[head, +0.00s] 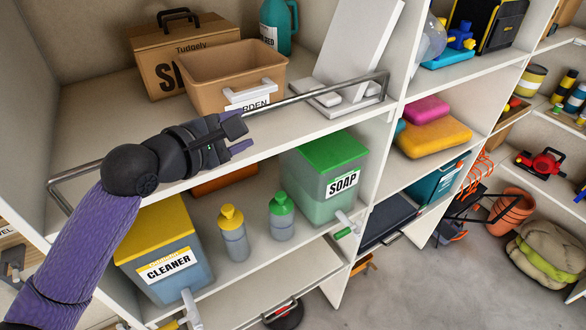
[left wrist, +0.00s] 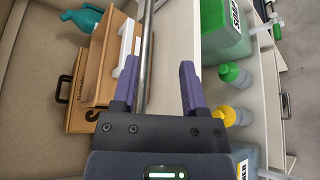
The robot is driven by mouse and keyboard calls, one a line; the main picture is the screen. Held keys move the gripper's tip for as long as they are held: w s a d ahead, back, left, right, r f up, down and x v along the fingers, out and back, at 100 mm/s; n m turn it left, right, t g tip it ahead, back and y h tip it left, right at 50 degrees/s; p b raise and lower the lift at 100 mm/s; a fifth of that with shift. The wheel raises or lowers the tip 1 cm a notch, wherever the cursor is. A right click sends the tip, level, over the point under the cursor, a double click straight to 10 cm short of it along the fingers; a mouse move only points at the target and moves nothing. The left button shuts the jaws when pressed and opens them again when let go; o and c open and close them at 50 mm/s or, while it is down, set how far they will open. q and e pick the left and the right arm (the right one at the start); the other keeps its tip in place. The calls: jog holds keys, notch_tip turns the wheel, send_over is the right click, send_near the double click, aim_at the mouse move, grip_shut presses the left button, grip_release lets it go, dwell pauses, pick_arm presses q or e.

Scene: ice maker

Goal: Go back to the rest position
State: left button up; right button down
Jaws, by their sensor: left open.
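My left gripper (head: 240,138) reaches in from the left, in front of the upper shelf's metal rail (head: 318,94). In the left wrist view its two purple fingers (left wrist: 158,78) stand apart and hold nothing. There the rail (left wrist: 149,40) runs between the fingers in the picture, closer to the left finger; I cannot tell if it touches. In the head view the hand hides part of the rail and shelf edge. My right gripper is in neither view.
Behind the rail stand an open brown bin (head: 230,72), a cardboard box (head: 160,70) and a teal jug (head: 279,28). Below are a yellow-lidded cleaner box (head: 160,232), two small bottles and a green soap box (head: 325,200). Grey floor (head: 440,290) is open at lower right.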

pick_arm(q)
jog(key=shift+v, duration=1.05)
